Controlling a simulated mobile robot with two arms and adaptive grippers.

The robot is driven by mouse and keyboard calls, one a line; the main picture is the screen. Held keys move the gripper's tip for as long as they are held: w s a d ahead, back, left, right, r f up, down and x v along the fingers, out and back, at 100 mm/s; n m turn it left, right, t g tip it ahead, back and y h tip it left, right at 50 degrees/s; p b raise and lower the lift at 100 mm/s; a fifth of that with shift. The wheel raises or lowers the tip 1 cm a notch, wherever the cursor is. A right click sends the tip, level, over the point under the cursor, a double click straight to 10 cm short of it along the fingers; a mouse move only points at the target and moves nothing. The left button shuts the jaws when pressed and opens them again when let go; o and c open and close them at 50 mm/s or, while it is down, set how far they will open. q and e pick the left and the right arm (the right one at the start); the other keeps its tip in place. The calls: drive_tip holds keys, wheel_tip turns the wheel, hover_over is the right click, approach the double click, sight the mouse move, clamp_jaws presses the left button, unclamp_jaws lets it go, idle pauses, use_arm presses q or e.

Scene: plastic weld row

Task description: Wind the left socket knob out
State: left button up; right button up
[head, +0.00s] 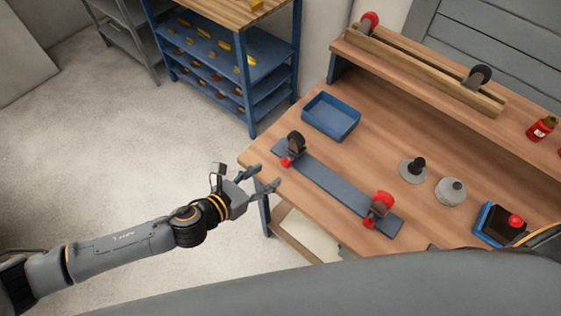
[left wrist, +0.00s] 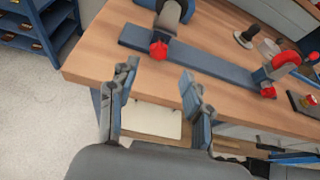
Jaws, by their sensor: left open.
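A blue-grey bar (head: 335,183) lies on the wooden bench and carries a socket at each end. The left socket (head: 296,143) is dark, with a small red knob (head: 286,162) low on its near side. The knob also shows in the left wrist view (left wrist: 158,50), just beyond my fingertips. The right socket (head: 382,200) has a red ring and a red knob (head: 369,223). My left gripper (head: 267,176) is open and empty, just off the bench's front edge, and its fingers point at the left knob (left wrist: 158,69) without touching it. My right gripper is out of view.
A blue bin (head: 331,117) stands behind the bar. Two round grey pieces with dark knobs (head: 413,170) stand to the right, near a blue tray (head: 490,222). A raised shelf (head: 420,80) runs along the back. A blue rack (head: 225,60) stands left of the bench.

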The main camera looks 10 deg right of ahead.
sight(284, 163)
use_arm(q)
drive_tip(key=x, duration=0.6)
drive_tip(key=shift+w+f, duration=0.1)
drive_tip(key=shift+w, duration=0.05)
drive_tip(key=shift+w+d+f, duration=0.25)
drive_tip(key=shift+w+d, duration=0.05)
drive_tip(key=shift+d, duration=0.15)
drive_tip(key=shift+c, duration=0.6)
clamp_jaws()
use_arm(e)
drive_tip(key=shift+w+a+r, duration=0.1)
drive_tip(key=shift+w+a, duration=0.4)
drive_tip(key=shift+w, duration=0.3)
